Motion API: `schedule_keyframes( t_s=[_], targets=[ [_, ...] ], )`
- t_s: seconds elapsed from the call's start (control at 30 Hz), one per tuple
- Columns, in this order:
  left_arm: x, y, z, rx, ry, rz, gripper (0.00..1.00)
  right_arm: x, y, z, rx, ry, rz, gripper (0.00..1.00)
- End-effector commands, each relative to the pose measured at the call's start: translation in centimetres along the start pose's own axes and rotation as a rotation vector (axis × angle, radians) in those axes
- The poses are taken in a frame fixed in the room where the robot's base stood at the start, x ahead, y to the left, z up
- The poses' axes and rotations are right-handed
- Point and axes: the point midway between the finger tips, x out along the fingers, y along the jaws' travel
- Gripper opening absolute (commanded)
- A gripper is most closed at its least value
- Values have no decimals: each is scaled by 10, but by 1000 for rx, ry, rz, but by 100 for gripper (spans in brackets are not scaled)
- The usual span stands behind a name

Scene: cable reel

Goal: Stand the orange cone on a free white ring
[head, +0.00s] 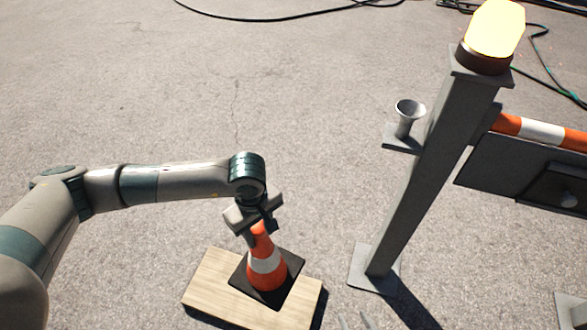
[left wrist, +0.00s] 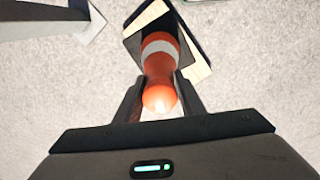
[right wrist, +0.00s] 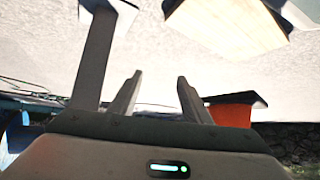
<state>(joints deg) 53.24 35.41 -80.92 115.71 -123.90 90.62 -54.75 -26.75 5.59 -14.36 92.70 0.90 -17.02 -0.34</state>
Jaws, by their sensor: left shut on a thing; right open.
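The orange cone (head: 266,270) has a white band and a square black base. It is upright over a pale wooden board (head: 210,288); I cannot tell whether the base touches it. My left gripper (head: 260,222) is shut on the cone's top. In the left wrist view the cone (left wrist: 160,68) sits between the fingers (left wrist: 158,100), its base at the top edge. My right gripper (right wrist: 158,92) is open and empty; in the head view its likely fingertips (head: 356,321) show at the bottom edge. I make out no white ring in these views.
A grey post (head: 420,180) with a lit amber lamp (head: 494,30) stands right of the board. A striped barrier (head: 540,132) is at the far right. Cables lie at the back. The ground at upper left is clear.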

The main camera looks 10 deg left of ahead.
Motion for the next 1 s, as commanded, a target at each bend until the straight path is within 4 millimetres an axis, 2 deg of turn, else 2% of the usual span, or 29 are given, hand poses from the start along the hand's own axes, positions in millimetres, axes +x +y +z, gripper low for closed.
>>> schedule_keyframes(
  t_s=[0.03, 0.1, 0.3, 0.5, 0.7, 1.0],
  targets=[
    [-18, -7, -3, 67, 0, 0, 0, -4, 3, 4, 2, -32, 6, 44],
    [-31, -17, -5, 169, -2, -2, 0, -4, 7, 19, 5, -77, 13, 44],
    [-67, -46, -10, 455, -9, -6, 0, -9, 19, 57, 15, -200, 35, 44],
    [-95, -69, -12, 688, -19, -11, 0, -17, 27, 88, 26, -299, 50, 44],
    [-107, -81, -12, 810, -26, -11, 0, -21, 32, 105, 32, -350, 58, 44],
    [-108, -83, -12, 835, -27, -11, 0, -22, 32, 109, 33, -359, 60, 44]
  ],
)
